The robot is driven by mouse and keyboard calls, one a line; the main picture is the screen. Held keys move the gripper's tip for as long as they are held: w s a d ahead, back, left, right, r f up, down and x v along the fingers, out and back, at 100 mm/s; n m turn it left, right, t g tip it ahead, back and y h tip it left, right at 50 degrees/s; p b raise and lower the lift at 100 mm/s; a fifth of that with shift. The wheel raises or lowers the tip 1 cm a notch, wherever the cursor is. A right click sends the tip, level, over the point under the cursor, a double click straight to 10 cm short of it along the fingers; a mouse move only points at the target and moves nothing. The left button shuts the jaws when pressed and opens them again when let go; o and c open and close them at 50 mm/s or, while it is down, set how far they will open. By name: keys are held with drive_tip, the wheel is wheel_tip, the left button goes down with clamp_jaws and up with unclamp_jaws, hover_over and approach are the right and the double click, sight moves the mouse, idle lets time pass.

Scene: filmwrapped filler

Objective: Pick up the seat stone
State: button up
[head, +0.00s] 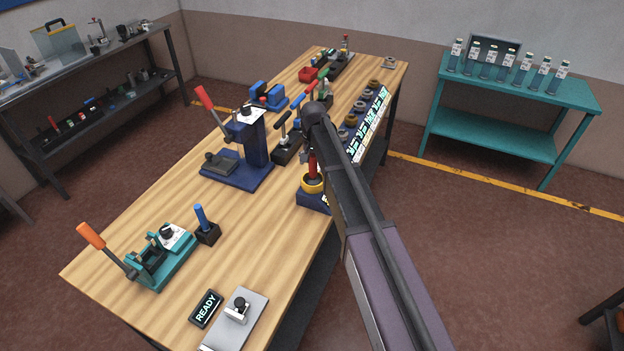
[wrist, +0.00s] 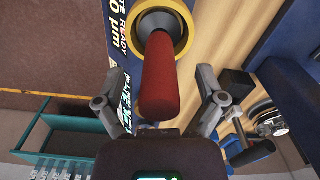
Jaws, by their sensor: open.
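A tool with a red cylindrical handle (head: 312,164), apparently the seat stone, stands upright in a holder with a yellow ring (head: 313,184) on a dark blue base at the bench's right edge. In the wrist view the red handle (wrist: 165,80) points toward the camera, with the yellow ring (wrist: 183,28) at its far end. My gripper (wrist: 160,88) is open, with one finger on each side of the handle and a visible gap on both sides. In the head view my arm hides most of the gripper.
A blue press (head: 245,150) with a red lever stands left of the holder. Black blocks with upright handles (head: 288,145) and a row of ring parts with lit labels (head: 370,125) lie behind. A blue-handled tool (head: 203,220) stands in front. Bare wood (head: 265,225) lies between.

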drive_tip(key=shift+f, duration=0.2)
idle(0.5)
drive_tip(key=c, duration=1.2)
